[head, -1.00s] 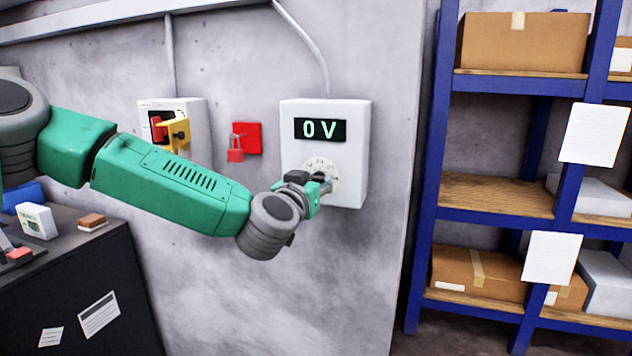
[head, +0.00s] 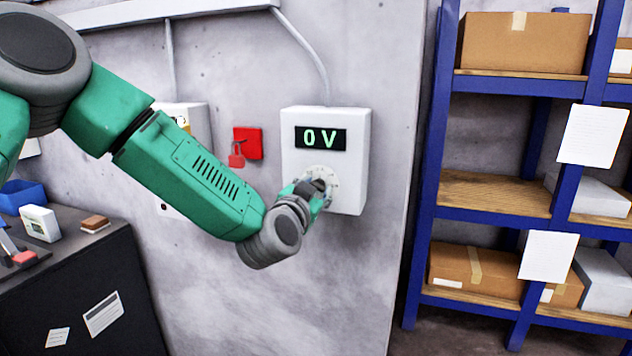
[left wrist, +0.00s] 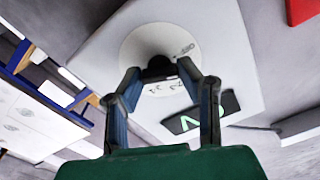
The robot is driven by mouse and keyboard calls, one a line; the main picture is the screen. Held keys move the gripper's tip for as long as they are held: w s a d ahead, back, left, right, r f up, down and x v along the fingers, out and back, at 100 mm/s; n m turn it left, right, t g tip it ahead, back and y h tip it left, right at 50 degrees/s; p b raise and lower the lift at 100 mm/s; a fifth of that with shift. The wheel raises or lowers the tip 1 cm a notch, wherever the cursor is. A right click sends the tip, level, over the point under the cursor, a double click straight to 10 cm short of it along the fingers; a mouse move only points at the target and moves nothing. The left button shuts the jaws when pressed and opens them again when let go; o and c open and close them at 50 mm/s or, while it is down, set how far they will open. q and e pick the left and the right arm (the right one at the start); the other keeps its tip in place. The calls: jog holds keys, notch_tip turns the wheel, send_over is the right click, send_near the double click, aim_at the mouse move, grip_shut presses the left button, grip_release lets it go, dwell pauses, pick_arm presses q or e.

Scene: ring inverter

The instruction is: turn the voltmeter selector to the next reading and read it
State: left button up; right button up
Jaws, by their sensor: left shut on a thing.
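The voltmeter (head: 350,165) is a white box on the grey wall. Its display (head: 320,138) reads 0 V in green. The round white selector dial (head: 324,172) sits below the display, partly hidden by my left gripper (head: 318,188). In the left wrist view the fingers (left wrist: 155,80) close on the dark selector knob (left wrist: 158,66), with the dial (left wrist: 140,45) and its small marks behind it. The voltmeter box (left wrist: 225,55) fills much of that view, and its display (left wrist: 200,112) shows part of its green text. My right gripper is not in view.
A red plate with a red padlock (head: 237,158) hangs left of the voltmeter. Another white wall box (head: 195,125) is mostly hidden behind my left arm. A dark cabinet (head: 80,290) stands at lower left, and a blue shelf rack (head: 425,200) at right.

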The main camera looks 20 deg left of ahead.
pick_arm(q)
jog(key=shift+d+r+m+p, duration=0.1)
jog(key=shift+m+p, duration=0.55)
jog(key=shift+m, duration=1.45)
jog(key=o, duration=1.1)
jog(key=shift+o, duration=0.2)
jog(key=s, duration=1.2)
jog(key=shift+f, duration=0.2)
